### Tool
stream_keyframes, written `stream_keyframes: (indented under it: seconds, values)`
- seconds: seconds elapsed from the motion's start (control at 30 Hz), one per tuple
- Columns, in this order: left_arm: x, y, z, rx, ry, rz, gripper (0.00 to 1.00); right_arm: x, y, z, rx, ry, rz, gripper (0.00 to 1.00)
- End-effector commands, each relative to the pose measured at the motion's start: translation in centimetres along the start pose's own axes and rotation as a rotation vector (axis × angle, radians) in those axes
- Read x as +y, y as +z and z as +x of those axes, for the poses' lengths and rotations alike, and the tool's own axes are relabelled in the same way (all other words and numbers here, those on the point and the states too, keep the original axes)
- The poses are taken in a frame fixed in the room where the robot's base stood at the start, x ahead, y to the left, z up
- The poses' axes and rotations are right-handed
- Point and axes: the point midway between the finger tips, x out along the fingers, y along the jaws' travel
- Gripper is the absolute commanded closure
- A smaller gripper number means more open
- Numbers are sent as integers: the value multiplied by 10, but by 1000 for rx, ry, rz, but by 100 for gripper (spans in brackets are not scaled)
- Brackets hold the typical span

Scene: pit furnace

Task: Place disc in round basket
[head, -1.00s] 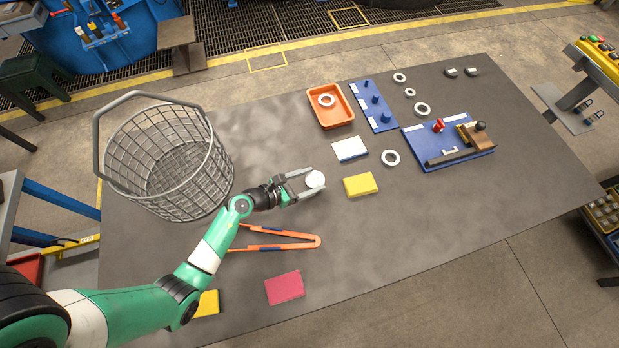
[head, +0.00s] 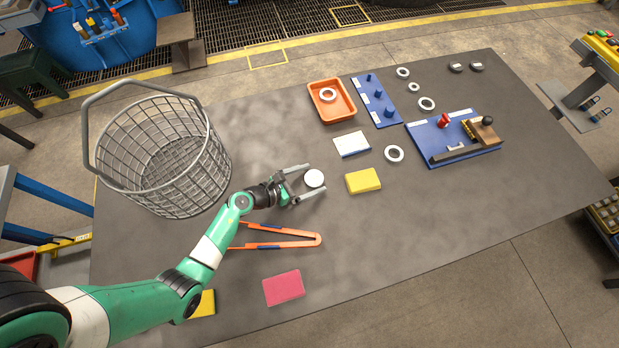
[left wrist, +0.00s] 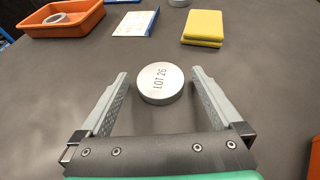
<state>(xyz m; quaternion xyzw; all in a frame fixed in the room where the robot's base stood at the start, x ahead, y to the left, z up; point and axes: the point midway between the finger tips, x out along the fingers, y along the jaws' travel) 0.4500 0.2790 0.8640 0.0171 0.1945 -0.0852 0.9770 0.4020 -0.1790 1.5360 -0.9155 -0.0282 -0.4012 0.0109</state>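The disc (head: 314,179) is a short pale grey cylinder lying flat on the dark table. In the left wrist view its top reads "LOT 26" (left wrist: 160,82). My left gripper (head: 317,181) is open, its fingers pointing at the disc. In the left wrist view the disc sits between and slightly beyond the fingertips (left wrist: 160,72), with a gap on both sides. The round basket (head: 165,160) is a grey wire mesh basket with a raised handle, at the table's left end. It looks empty. My right gripper is not in view.
Orange tongs (head: 275,244) lie in front of my left gripper. An orange tray (head: 343,113) with a ring stands behind. The table between basket and disc is clear.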

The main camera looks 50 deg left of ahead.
Motion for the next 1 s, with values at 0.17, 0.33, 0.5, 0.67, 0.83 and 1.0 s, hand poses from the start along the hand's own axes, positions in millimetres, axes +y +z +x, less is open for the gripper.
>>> stream_keyframes:
  seconds: [0.17, 0.33, 0.5, 0.67, 0.83, 1.0]
  values:
    - [0, 0, 0, 0, 0, 0, 0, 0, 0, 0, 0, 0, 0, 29]
    - [1, 4, -14, 1, 2, -2, 0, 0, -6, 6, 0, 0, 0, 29]
    - [1, 5, -52, 1, 6, -3, 0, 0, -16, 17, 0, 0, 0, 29]
    - [1, 4, -91, 2, 6, -4, 0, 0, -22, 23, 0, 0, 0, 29]
    - [1, 3, -116, 0, 3, -2, 0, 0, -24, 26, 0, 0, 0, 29]
    - [0, 2, -122, 0, 0, 1, 0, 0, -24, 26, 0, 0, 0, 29]
